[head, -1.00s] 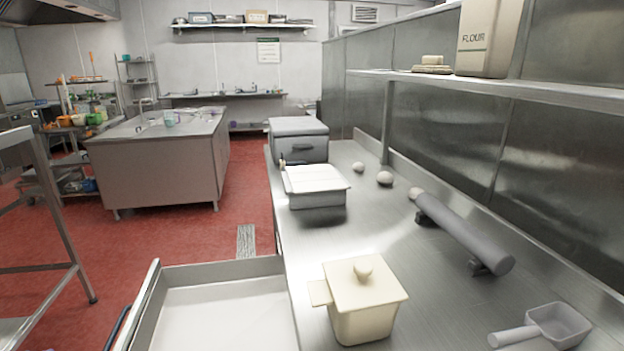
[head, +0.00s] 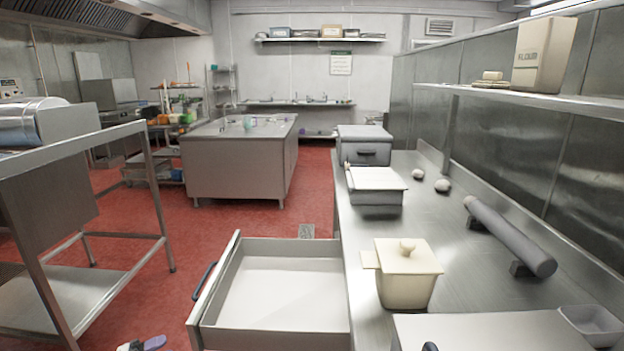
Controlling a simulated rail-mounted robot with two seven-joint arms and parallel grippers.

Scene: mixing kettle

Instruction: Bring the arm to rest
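Neither of my grippers can be made out in the head view. A small white and purple piece (head: 145,344) shows at the bottom edge, left of the open drawer; I cannot tell whether it is part of my arm. A flat pale grey panel (head: 490,332) with a dark knob at its front left covers the near worktop; what it belongs to is unclear. The cream lidded pot (head: 408,276) stands upright on the steel worktop (head: 455,235). No gripper is seen touching it.
The drawer (head: 280,292) is open and empty, left of the counter. A grey roller (head: 510,238), two pale balls (head: 442,185), a white-lidded tub (head: 375,182) and a partly hidden scoop (head: 592,322) are on the worktop. A steel rack (head: 150,190) stands left. Red floor lies clear between.

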